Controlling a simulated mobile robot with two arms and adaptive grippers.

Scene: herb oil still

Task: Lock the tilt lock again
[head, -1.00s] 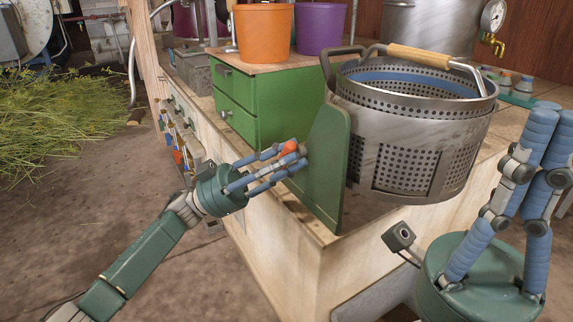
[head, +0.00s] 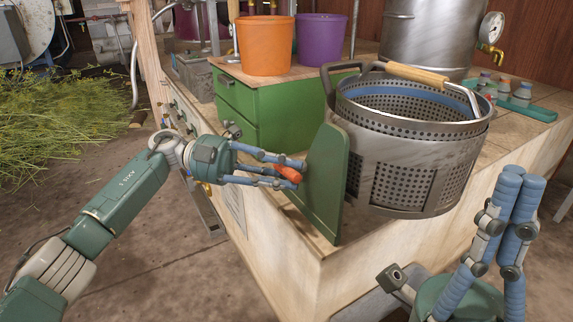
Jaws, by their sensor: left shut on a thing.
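An orange-red knob (head: 288,173), which looks like the tilt lock, sits on the left side of a green upright plate (head: 326,182). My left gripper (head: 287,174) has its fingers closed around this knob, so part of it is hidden. The perforated steel basket (head: 400,190) hangs beside the plate on its right, roughly level, with a wooden-grip handle (head: 426,74) lying across its rim. My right gripper (head: 516,180) is at the lower right, fingers pointing up, apart from the basket. Its two visible fingers lie close together, and I see nothing between them.
A green drawer cabinet (head: 240,110) stands behind my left gripper, with an orange bucket (head: 264,46) and a purple bucket (head: 321,40) on top. A steel pot with a gauge (head: 425,40) and a tray of small jars (head: 520,100) stand behind the basket. Cut herbs lie at left.

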